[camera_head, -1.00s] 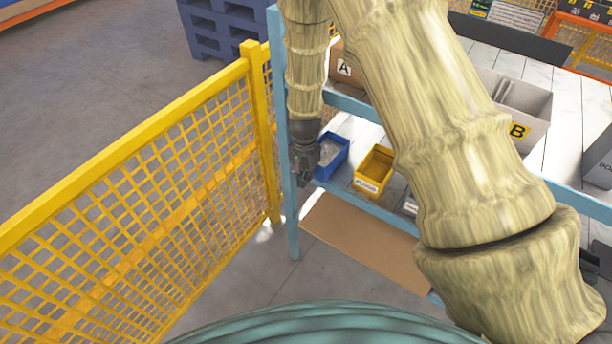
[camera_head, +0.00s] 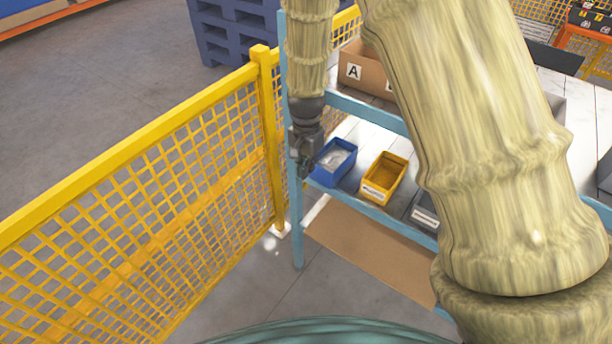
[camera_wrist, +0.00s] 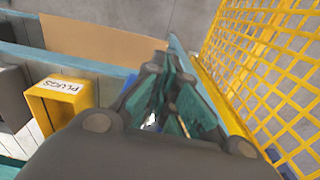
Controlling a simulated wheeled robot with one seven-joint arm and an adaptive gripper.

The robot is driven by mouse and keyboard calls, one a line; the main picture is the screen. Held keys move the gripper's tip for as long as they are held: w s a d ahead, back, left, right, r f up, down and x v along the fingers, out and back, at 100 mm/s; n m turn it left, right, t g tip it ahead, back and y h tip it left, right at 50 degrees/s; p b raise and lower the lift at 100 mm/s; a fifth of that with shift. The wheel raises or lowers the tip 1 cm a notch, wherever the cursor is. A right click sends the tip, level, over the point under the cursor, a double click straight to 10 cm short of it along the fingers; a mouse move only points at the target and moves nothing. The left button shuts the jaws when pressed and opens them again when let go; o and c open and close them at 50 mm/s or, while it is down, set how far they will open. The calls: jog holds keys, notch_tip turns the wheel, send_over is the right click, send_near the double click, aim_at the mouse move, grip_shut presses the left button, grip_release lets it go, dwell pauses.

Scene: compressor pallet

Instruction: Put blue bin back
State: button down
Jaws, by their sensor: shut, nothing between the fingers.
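The blue bin (camera_head: 334,163) stands on the middle shelf of the light-blue rack, at its left end beside the post. It holds something pale or clear. My gripper (camera_head: 303,168) hangs just left of the bin, by the rack post. In the wrist view the gripper (camera_wrist: 170,108) is shut, with nothing seen between its fingers. A little of the blue bin (camera_wrist: 129,84) shows behind the fingers there; most of it is hidden. I cannot tell whether the gripper touches the bin.
A yellow bin (camera_head: 384,178) labelled PLUGS stands right of the blue bin; a grey bin (camera_head: 426,212) is beyond it. A cardboard box (camera_head: 366,70) marked A is on the upper shelf. A yellow mesh fence (camera_head: 150,190) stands close on the left. A brown board (camera_head: 368,252) lies below.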

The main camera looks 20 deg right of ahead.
jog(key=s+d+f+n, duration=0.2)
jog(key=s+f, duration=0.6)
jog(key=f, duration=0.1)
jog(key=s+d+f+n, duration=0.2)
jog(key=s+f+n, duration=0.1)
jog(key=s+f, duration=0.45)
jog(key=s+f+n, duration=0.2)
jog(key=s+f, duration=0.2)
jog(key=s, duration=0.6)
jog(key=s+f+n, duration=0.3)
jog(key=s+f, duration=0.1)
jog(key=s, duration=0.7)
jog(key=shift+f+n, duration=0.3)
jog(key=c, duration=2.2)
grip_release()
jog(key=o, duration=0.7)
jog(key=shift+o, duration=0.3)
